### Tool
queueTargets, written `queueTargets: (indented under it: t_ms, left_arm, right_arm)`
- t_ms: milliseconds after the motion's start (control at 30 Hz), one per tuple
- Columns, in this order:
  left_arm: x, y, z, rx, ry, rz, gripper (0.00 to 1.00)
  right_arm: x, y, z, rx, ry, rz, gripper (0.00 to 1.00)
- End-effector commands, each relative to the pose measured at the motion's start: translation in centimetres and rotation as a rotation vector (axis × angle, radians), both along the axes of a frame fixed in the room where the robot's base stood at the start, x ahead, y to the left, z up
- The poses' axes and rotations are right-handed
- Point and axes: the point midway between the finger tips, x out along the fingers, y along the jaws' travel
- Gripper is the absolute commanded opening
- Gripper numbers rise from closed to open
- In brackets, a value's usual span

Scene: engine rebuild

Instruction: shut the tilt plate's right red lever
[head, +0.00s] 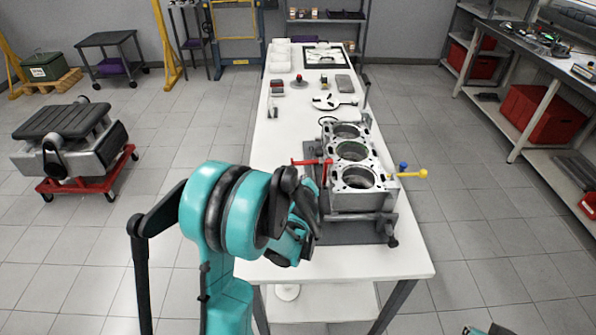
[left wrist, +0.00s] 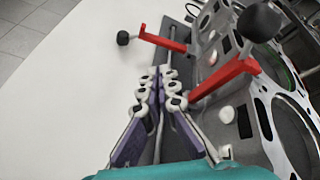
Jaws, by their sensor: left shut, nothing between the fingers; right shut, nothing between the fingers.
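The grey engine block (head: 352,165) sits on the tilt plate near the table's front end. Two red levers show on its left side. The far red lever (head: 309,162) sticks out left from the block; in the left wrist view the far lever (left wrist: 163,41) ends in a black knob. The near red lever (left wrist: 226,78) rises beside the block, its black knob toward the camera. I cannot tell from its label which is the right one. My left gripper (left wrist: 158,80) is shut and empty, beside the near lever and apart from it. My right gripper (head: 488,329) barely shows; its fingers are hidden.
Small parts and trays lie farther back. A shelf with red bins (head: 540,114) stands right.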

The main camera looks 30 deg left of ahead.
Motion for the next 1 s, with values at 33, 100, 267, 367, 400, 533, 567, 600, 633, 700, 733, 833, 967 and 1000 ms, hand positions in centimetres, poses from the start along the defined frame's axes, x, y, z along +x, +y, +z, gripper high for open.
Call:
queueTargets:
  t_ms: [33, 100, 267, 367, 400, 533, 567, 600, 633, 700, 733, 833, 967, 1000]
  left_arm:
    - [0.7, 0.8, -1.0, 0.086, 0.022, -0.031, 0.00]
    - [1.3, 1.6, -2.1, 0.202, 0.055, -0.076, 0.00]
    - [2.1, 2.9, -4.1, 0.401, 0.117, -0.147, 0.00]
    - [2.3, 3.3, -4.8, 0.472, 0.140, -0.172, 0.00]
    - [2.3, 3.3, -5.0, 0.489, 0.145, -0.179, 0.00]
    - [2.3, 3.4, -5.2, 0.512, 0.153, -0.186, 0.00]
    - [2.3, 3.4, -5.2, 0.513, 0.154, -0.187, 0.00]
    - [2.3, 3.4, -5.2, 0.512, 0.153, -0.186, 0.00]
    - [2.3, 3.4, -5.2, 0.511, 0.154, -0.187, 0.00]
    - [2.3, 3.4, -5.2, 0.511, 0.154, -0.187, 0.00]
    - [2.3, 3.4, -5.2, 0.511, 0.154, -0.187, 0.00]
    - [2.5, 3.5, -5.2, 0.510, 0.153, -0.186, 0.00]
    - [3.4, 4.0, -5.7, 0.509, 0.153, -0.185, 0.00]
    - [3.9, 4.3, -6.0, 0.508, 0.153, -0.185, 0.00]
  right_arm:
    - [0.0, 0.0, 0.0, 0.000, 0.000, 0.000, 0.00]
    - [0.0, 0.0, 0.1, 0.000, 0.000, 0.000, 0.00]
    - [0.0, 0.0, 0.1, 0.000, 0.000, 0.000, 0.00]
    - [0.0, 0.0, 0.1, 0.000, 0.000, 0.000, 0.00]
    - [0.0, 0.0, 0.1, 0.000, 0.000, 0.000, 0.00]
    - [0.0, 0.0, 0.1, 0.000, 0.000, 0.000, 0.00]
    - [0.0, 0.0, 0.1, 0.000, 0.000, 0.000, 0.00]
    - [0.0, 0.0, 0.1, 0.000, 0.000, 0.000, 0.00]
    - [0.0, 0.0, 0.1, 0.000, 0.000, 0.000, 0.00]
    - [0.0, 0.0, 0.1, 0.000, 0.000, 0.000, 0.00]
    - [0.0, 0.0, 0.1, 0.000, 0.000, 0.000, 0.00]
    - [0.0, 0.0, 0.1, 0.000, 0.000, 0.000, 0.00]
    - [0.0, 0.0, -0.3, 0.000, 0.000, 0.000, 0.00]
    - [0.0, 0.0, -0.5, 0.000, 0.000, 0.000, 0.00]
